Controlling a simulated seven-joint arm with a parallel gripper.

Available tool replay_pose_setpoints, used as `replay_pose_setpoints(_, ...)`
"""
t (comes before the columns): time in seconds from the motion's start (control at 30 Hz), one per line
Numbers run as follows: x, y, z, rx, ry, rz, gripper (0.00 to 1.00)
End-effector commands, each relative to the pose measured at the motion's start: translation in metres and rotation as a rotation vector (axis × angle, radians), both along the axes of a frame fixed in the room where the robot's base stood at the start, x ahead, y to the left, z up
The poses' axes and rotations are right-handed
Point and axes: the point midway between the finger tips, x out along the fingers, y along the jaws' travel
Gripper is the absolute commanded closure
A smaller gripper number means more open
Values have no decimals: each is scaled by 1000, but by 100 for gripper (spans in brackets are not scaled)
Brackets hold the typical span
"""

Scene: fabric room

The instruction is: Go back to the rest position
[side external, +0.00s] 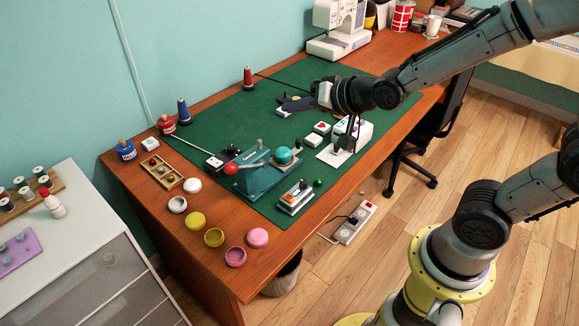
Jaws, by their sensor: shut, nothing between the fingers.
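My gripper (284,106) is at the end of my arm, which reaches in from the right over the desk. It points left, above the back part of the green mat (225,125). Its dark fingers are together and hold nothing. On the mat in front stand a teal press-like device (258,172) with a red ball knob (231,168) and a white device (352,133) with a dark upright part.
Round yellow (196,220) and pink (257,237) containers are near the front left edge. A sewing machine (340,28) stands at the back. A power strip (355,222) lies on the floor.

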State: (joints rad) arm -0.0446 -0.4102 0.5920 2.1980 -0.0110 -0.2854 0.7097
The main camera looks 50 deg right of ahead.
Motion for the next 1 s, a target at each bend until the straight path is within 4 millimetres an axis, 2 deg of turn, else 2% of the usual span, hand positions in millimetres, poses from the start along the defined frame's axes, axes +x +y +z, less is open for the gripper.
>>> replay_pose_setpoints(0.03,-16,-5,30,-39,-16,12,100)
replay_pose_setpoints(0.1,-42,-9,54,-103,3,37,100)
replay_pose_setpoints(0.2,-84,-14,73,-200,54,87,100)
replay_pose_setpoints(0.37,-154,-19,73,-344,192,197,100)
replay_pose_setpoints(0.5,-201,-19,52,-434,348,315,100)
replay_pose_setpoints(0.6,-223,-19,35,-470,455,394,100)
replay_pose_setpoints(0.7,-235,-19,27,-491,512,445,100)
replay_pose_setpoints(1.0,-237,-19,26,-500,522,460,100)
